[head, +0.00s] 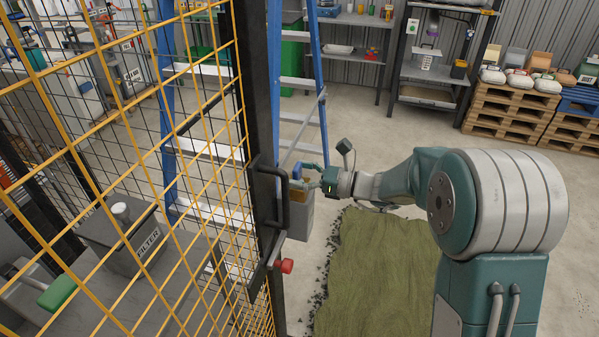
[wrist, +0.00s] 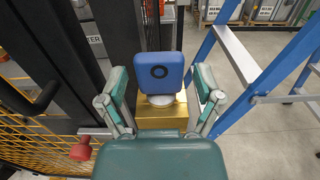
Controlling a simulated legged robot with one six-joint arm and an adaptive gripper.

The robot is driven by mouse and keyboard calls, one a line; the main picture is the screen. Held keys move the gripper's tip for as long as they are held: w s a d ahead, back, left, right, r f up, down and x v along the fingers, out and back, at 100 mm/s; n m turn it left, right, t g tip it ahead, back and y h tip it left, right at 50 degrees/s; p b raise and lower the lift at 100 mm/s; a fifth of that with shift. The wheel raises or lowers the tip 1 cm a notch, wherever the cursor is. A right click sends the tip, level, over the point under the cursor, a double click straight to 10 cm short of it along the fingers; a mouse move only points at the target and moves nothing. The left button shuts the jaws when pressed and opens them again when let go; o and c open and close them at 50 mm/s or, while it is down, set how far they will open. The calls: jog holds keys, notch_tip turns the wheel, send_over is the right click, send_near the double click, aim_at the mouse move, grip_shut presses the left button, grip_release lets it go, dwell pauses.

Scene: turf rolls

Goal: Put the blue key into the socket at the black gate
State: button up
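My gripper (wrist: 161,88) has one finger on each side of the key, with a narrow gap on both sides. In the head view my gripper (head: 306,178) is beside the black gate post (head: 263,100), and the key (head: 297,172) shows small at its fingertips. The gold block (head: 297,192) is partly hidden there.
A black handle (head: 285,205) and a red knob (head: 286,266) stick out from the gate close to my gripper. Yellow mesh (head: 185,140) lies left. A blue ladder (head: 318,90) stands behind. Green turf (head: 378,270) lies on the floor below my arm.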

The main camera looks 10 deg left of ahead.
jog(key=shift+d, duration=0.1)
dwell(0.3)
jog(key=s+d, duration=0.1)
jog(key=d, duration=1)
jog(key=shift+s+d, duration=0.25)
jog(key=shift+d, duration=0.1)
jog(key=s+d+r+n+g+h, duration=0.1)
jog(key=s+r+n+g+h, duration=0.15)
jog(key=s+n+h, duration=1)
jog(key=s+d+r+n+t+h, duration=0.1)
jog(key=s+d+n+t+h, duration=0.4)
jog(key=s+d, duration=0.6)
jog(key=shift+s+d+r+n, duration=0.15)
jog(key=shift+s+d+n, duration=0.2)
jog(key=shift+s+n, duration=0.7)
